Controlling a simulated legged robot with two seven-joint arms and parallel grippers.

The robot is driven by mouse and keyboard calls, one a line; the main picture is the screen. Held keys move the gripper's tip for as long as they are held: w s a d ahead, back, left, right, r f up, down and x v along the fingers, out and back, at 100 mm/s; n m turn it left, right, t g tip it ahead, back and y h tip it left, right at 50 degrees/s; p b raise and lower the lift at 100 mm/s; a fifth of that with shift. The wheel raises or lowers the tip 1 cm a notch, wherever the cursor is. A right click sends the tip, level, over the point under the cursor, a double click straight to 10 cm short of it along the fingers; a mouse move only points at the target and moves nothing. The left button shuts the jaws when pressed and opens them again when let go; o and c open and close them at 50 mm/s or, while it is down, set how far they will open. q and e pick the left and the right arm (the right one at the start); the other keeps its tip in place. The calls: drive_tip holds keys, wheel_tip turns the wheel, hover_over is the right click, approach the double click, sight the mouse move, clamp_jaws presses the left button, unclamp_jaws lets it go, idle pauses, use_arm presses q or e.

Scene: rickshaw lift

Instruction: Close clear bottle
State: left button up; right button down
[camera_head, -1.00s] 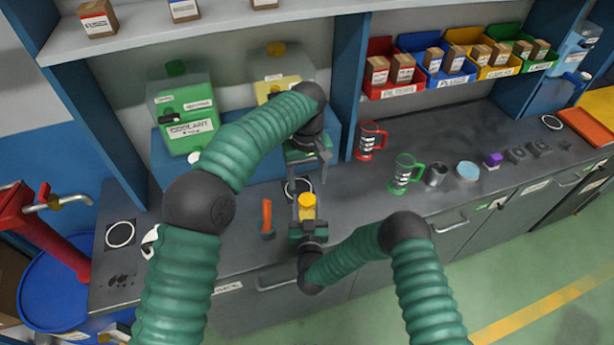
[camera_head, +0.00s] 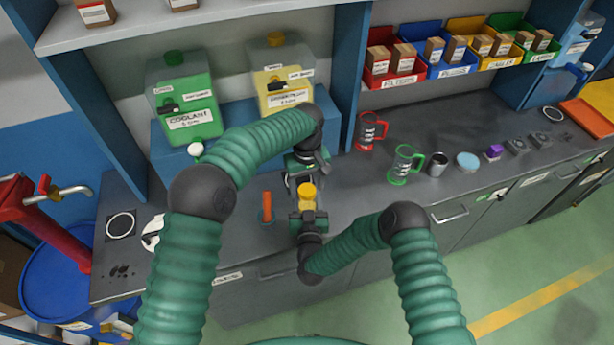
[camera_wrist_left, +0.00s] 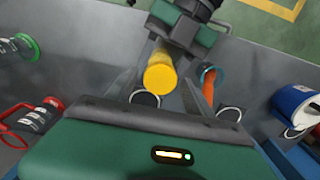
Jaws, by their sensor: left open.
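A yellow cylindrical cap (camera_head: 307,193) stands at the right gripper, over the front part of the counter. It shows again in the left wrist view (camera_wrist_left: 160,75). A clear bottle body below it cannot be made out. My left gripper (camera_head: 303,180) is open just behind the cap; in the left wrist view its fingers (camera_wrist_left: 160,84) lie on either side of the cap, with gaps. My right gripper (camera_head: 308,214) is at the cap from the front, also seen in the left wrist view (camera_wrist_left: 183,38). Its fingertips are largely hidden.
An orange-handled tool (camera_head: 267,206) stands left of the grippers. Green coolant (camera_head: 185,105) and yellow (camera_head: 284,80) jugs stand on a blue riser behind.

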use_arm(q)
drive_tip(key=shift+f, duration=0.2)
drive_tip(key=shift+c, duration=0.4)
clamp_jaws()
drive_tip(key=m, duration=1.1)
drive_tip(key=shift+o, duration=0.8)
unclamp_jaws()
drive_tip(key=shift+r, duration=0.15)
